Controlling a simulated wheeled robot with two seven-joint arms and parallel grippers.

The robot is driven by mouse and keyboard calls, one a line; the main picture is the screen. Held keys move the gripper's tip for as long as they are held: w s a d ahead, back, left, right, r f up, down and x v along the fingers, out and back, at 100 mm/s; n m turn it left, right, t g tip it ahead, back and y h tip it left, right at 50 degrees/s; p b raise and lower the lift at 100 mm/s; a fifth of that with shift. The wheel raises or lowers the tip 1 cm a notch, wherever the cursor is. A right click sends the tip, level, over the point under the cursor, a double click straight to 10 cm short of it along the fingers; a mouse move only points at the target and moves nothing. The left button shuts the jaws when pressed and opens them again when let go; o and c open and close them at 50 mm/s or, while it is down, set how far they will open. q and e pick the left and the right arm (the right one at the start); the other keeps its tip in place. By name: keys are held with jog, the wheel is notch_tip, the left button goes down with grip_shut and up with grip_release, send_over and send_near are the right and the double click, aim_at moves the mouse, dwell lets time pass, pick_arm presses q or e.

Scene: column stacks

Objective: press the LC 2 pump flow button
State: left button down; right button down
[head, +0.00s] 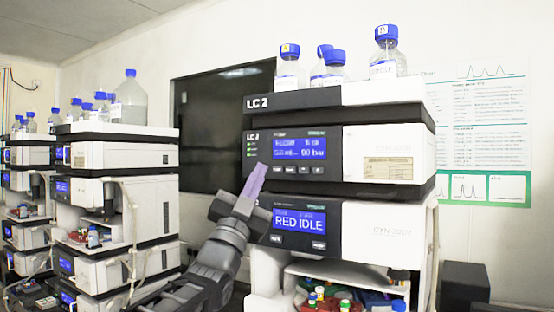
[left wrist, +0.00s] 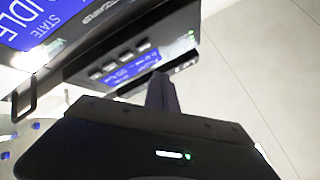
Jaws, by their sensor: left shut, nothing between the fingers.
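The LC 2 stack (head: 392,139) stands right of centre in the head view, with "LC 2" on its top edge. The row (left wrist: 127,56) and the obliquely seen screen (left wrist: 122,76) also show in the left wrist view. Button labels are too small to read. My left gripper (head: 262,167) is shut and empty, its purple fingertips close to the panel, left of the row. Contact cannot be told. My right gripper is not in view.
Blue-capped bottles (head: 334,69) stand on top of the stack. Another stack (head: 122,157) stands to the left. A dark window (head: 208,130) and a wall chart (head: 487,110) are behind.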

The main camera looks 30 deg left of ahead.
aim_at(278, 169)
pick_arm(q)
jog(key=w, duration=0.3)
jog(key=shift+w, duration=0.15)
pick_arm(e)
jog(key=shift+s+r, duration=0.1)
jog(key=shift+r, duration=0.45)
pick_arm(q)
jog(key=shift+w, duration=0.15)
dwell(1.4)
jog(key=shift+w, duration=0.25)
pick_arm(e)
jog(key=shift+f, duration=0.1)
